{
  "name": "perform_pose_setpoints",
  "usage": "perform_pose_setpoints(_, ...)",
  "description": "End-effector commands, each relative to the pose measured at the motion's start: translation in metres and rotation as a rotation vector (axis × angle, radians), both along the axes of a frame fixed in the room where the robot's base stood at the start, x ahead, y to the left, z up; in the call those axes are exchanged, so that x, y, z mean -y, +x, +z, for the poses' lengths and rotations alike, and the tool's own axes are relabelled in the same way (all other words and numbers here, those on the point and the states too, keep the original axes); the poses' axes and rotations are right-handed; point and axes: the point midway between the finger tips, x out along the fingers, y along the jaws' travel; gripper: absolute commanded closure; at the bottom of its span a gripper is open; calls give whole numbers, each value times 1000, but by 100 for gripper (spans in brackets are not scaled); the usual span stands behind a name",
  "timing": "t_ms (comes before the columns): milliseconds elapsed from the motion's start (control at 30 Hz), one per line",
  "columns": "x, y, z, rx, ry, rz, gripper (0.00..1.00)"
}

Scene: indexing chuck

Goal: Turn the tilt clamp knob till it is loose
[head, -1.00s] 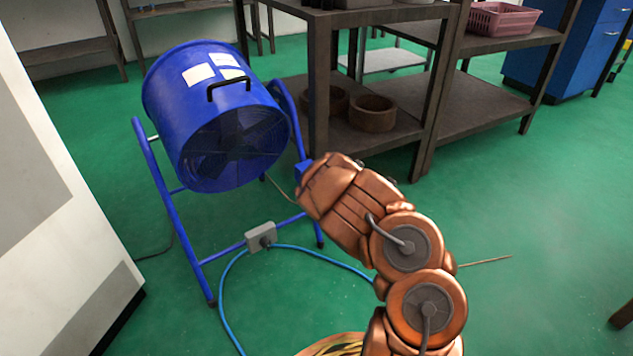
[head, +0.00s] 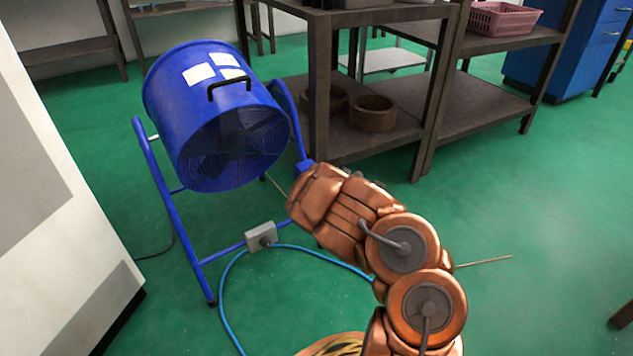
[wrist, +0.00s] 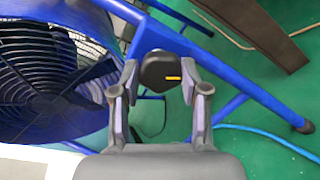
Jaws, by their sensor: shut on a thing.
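The tilt clamp knob (wrist: 160,70) is black with a short yellow mark, and it sits between my fingers in the wrist view. My gripper (wrist: 159,84) is shut on the knob, with one finger on each side. The blue drum fan (head: 215,120) hangs tilted in its blue tube stand (head: 176,231) in the head view. The fan's grille (wrist: 62,75) also shows at the left of the wrist view. In the head view my arm hides the knob and my fingers.
A grey box (head: 261,237) is on the stand's lower bar, and a blue cable (head: 222,300) curves over the green floor. A dark shelf unit (head: 425,110) stands behind the fan. A white cabinet (head: 50,220) is at the left. The floor at right is mostly clear.

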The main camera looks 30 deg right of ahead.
Motion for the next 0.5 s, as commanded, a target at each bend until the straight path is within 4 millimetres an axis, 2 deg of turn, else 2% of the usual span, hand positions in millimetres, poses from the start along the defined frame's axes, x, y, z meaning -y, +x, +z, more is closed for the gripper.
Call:
perform_pose_setpoints(33, 0, 0, -1, -3, 1, 1, 54)
perform_pose_setpoints(267, 0, 0, -1, -1, 1, -1, 31)
perform_pose_setpoints(500, 0, 0, 0, -1, 1, -1, 31)
